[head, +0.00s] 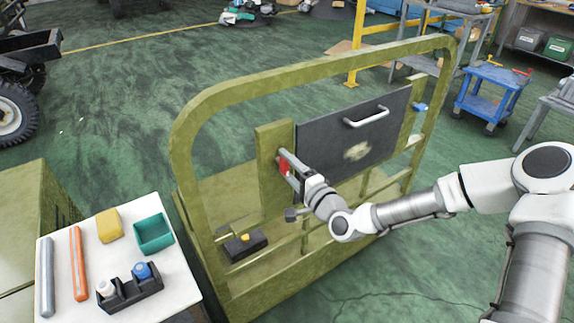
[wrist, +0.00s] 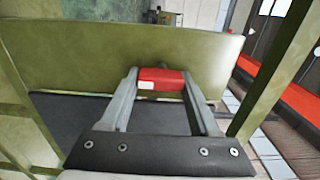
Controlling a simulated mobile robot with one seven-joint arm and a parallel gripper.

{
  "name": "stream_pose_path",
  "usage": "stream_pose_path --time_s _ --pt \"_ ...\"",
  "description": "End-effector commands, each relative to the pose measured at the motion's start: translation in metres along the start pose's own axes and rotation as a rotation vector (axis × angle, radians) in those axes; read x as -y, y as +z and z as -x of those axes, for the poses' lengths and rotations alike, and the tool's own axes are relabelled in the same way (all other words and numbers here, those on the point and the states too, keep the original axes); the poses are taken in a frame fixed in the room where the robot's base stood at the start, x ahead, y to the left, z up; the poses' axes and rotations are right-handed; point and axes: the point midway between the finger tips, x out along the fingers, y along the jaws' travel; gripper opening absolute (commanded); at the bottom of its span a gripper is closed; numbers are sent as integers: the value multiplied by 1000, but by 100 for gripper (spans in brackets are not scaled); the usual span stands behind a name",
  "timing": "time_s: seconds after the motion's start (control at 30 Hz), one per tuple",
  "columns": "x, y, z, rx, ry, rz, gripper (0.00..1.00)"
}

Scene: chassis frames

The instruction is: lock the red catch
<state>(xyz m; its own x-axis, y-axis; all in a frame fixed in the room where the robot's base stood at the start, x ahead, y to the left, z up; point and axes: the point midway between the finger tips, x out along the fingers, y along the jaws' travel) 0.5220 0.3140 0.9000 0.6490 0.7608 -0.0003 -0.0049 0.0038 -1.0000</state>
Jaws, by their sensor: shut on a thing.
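The red catch (head: 284,166) sits on an olive upright post at the left edge of a dark grey panel (head: 340,135) with a light handle. In the wrist view the red catch (wrist: 162,79) shows as a red block with a small white patch, between the tips of my fingers. My gripper (head: 287,168) is at the catch and shut on it; it also shows in the wrist view (wrist: 161,82). The fingers hide part of the catch in the head view. I cannot tell whether the catch is locked.
An olive tubular frame (head: 181,150) surrounds the panel. A blue catch (head: 420,106) is on the panel's right side. A white table (head: 190,291) at lower left holds a teal bin, a yellow block and rods. A blue cart (head: 492,93) stands at right.

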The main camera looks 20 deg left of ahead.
Motion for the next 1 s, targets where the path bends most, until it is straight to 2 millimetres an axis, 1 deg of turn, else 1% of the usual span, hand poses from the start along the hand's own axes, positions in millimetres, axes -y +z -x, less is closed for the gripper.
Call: stream_pose_path --time_s 0.4,0.43,0.5,0.83,0.93,1.0 --pt "0 0 0 0 0 -12 7" --pt "0 0 0 0 0 -12 64" --pt "0 0 0 0 1 -11 75" --pt "0 0 2 0 1 -10 75" --pt "0 -1 11 -2 2 -10 75" --pt "0 -1 21 -2 3 -11 75"
